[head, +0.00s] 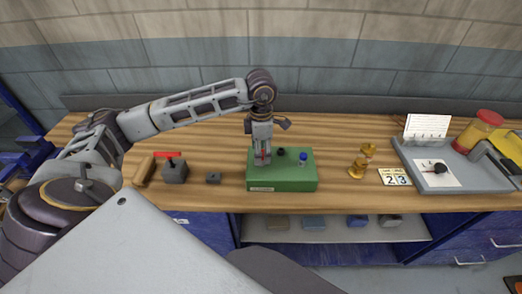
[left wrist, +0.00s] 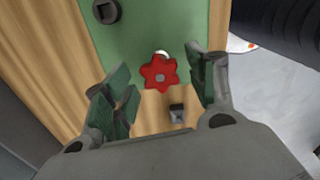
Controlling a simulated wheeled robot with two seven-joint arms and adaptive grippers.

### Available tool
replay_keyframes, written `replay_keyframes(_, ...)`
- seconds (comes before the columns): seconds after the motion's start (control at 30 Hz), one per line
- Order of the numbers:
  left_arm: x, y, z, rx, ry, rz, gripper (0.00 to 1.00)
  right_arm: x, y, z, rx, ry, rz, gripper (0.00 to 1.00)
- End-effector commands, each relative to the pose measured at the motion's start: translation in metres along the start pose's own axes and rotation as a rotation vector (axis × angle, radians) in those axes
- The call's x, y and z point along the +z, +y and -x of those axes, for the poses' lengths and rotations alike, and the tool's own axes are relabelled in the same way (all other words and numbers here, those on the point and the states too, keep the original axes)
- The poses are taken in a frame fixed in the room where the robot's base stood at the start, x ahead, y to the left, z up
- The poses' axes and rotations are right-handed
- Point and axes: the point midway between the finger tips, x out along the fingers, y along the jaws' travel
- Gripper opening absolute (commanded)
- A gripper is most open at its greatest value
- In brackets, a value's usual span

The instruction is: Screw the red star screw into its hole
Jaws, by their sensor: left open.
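The red star screw (left wrist: 159,73) stands at the edge of the green box in the left wrist view, with a small bright spot just behind its head. In the head view only a thin red part of it (head: 264,157) shows between the fingers. The green box (head: 285,178) stands on the wooden table and also carries a black knob and a blue knob (head: 303,156). My left gripper (head: 261,158) is over the box's left part, pointing down. Its fingers (left wrist: 168,84) are open, one on each side of the red star head, with gaps. Whether the screw sits in its hole is hidden.
Left of the box are a small dark block (head: 213,177) and a grey block with a red handle (head: 174,172). Right of it are a brass figure (head: 362,161), number cards (head: 395,177) and a grey tray (head: 449,186) with paper. The table's front strip is mostly clear.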

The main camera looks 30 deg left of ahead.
Motion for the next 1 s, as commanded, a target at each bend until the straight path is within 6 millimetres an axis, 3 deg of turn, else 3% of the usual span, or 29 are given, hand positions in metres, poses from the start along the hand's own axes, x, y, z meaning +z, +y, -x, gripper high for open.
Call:
replay_keyframes(0.8, 0.0001, -0.0002, -0.0003, 0.0, 0.0, 0.455, 0.57, 0.0005, 0.0, -0.0078, 0.0, 0.0, 0.0, 0.4)
replay_keyframes(1.0, 0.0, -0.0002, -0.0001, 0.0, 0.0, 0.503, 0.57, 0.0005, 0.0, -0.0081, 0.0, 0.001, 0.0, 0.4)
